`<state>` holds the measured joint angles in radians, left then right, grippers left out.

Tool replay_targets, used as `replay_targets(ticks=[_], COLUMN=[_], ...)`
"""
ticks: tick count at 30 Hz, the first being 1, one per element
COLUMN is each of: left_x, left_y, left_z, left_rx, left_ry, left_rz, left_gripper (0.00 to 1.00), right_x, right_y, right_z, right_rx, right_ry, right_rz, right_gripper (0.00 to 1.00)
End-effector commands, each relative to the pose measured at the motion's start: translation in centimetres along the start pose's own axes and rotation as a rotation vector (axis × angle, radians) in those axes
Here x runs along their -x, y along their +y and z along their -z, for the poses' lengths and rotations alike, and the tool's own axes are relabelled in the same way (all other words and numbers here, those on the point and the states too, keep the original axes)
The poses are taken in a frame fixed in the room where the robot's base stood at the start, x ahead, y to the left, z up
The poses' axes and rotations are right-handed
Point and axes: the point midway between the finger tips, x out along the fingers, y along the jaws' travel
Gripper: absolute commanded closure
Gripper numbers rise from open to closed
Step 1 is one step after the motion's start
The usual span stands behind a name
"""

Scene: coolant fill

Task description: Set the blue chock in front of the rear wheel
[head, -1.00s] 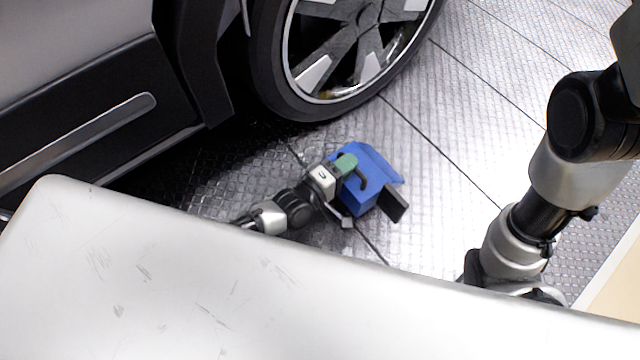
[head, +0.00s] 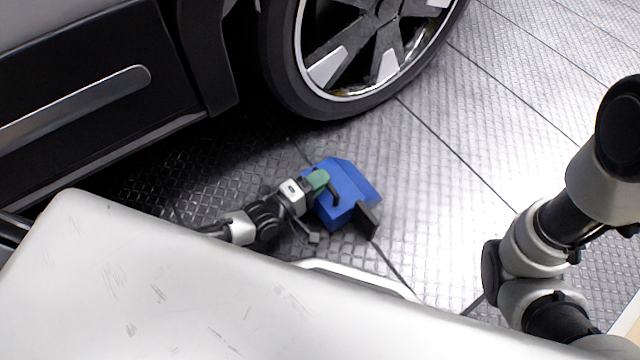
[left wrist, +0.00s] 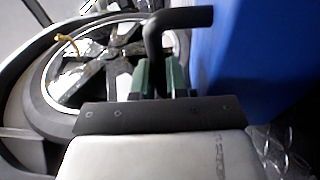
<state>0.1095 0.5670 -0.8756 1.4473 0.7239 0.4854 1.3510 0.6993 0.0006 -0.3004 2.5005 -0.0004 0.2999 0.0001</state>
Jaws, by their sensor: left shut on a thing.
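The blue chock (head: 350,187) is below the wheel in the head view, apart from the tyre with bare floor between them. My left gripper (head: 322,182) is shut on the chock's dark handle and has green fingertips. In the left wrist view the chock (left wrist: 255,55) fills the right side, and the gripper (left wrist: 163,80) closes around the bent black handle. The wheel (head: 365,50) has a black tyre and silver spokes. It also shows in the left wrist view (left wrist: 95,65), at the left behind the fingers. My right arm is at the right, its gripper hidden.
The car's dark lower side panel (head: 90,100) is at the upper left. The metal tread-plate floor (head: 450,160) is clear to the right of the wheel and chock. My own pale body surface covers the lower left.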

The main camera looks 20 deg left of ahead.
Motion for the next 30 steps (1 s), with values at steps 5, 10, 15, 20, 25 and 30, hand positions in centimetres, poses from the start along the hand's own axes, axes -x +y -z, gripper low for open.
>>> replay_targets(ticks=[5, 10, 15, 20, 25, 30], left_x=[0.0, 0.1, 0.1, 0.3, 2.5, 6.2], left_y=[-0.1, -0.3, -0.2, -0.1, 0.1, 0.3], left_z=[0.0, 0.0, 0.0, 0.0, 0.0, 0.0], left_rx=[-0.001, -0.001, -0.001, -0.001, 0.000, -0.001], left_ry=[0.000, -0.001, -0.001, -0.001, 0.000, -0.002], left_rz=[0.007, 0.012, 0.010, 0.010, 0.014, 0.015], left_gripper=[1.00, 0.61, 0.60, 0.60, 0.60, 0.60], right_x=[-0.1, -0.1, -0.1, -0.3, -1.4, -3.1], right_y=[0.0, 0.0, 0.0, 0.0, 0.3, 0.6], right_z=[0.0, 0.0, 0.0, -0.1, -0.5, -1.0], right_rx=[0.000, 0.000, 0.000, 0.000, 0.000, 0.000], right_ry=[0.001, 0.001, 0.001, 0.001, 0.001, 0.001], right_rz=[0.000, 0.001, 0.001, 0.000, 0.000, 0.000], right_gripper=[1.00, 1.00, 1.00, 1.00, 1.00, 1.00])
